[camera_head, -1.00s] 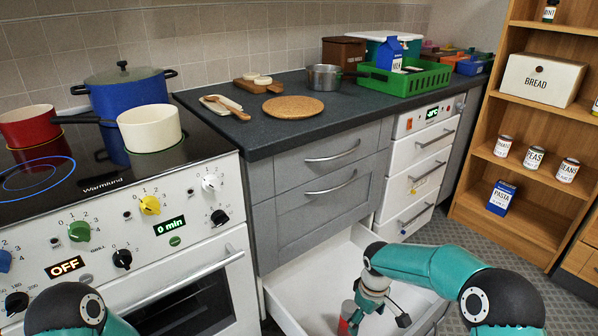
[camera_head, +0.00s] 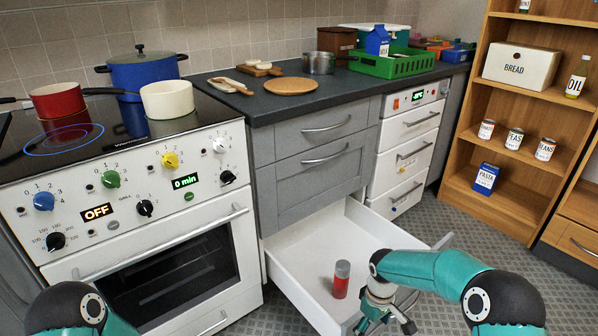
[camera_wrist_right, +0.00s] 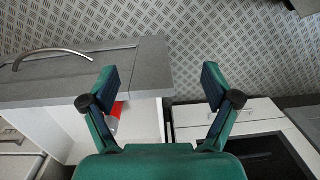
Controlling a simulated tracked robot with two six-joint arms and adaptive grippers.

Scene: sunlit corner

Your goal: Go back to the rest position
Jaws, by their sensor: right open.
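My right gripper (camera_head: 386,318) hangs at the front right corner of the open bottom drawer (camera_head: 305,258). In the right wrist view its two fingers (camera_wrist_right: 159,84) are spread wide with nothing between them. A red cylinder with a grey top (camera_head: 341,280) stands upright in the drawer, left of the gripper and apart from it. Its red part shows partly behind one finger in the right wrist view (camera_wrist_right: 116,110). Of my left arm only a teal link shows at the bottom left of the head view. My left gripper is out of the picture.
The stove (camera_head: 150,190) stands left of the drawer, with a red pot (camera_head: 58,100), a blue pot (camera_head: 145,76) and a white pot (camera_head: 168,100) on top. The grey counter (camera_head: 330,100) is above the drawer. Patterned floor (camera_head: 440,215) is free toward the wooden shelf (camera_head: 510,205).

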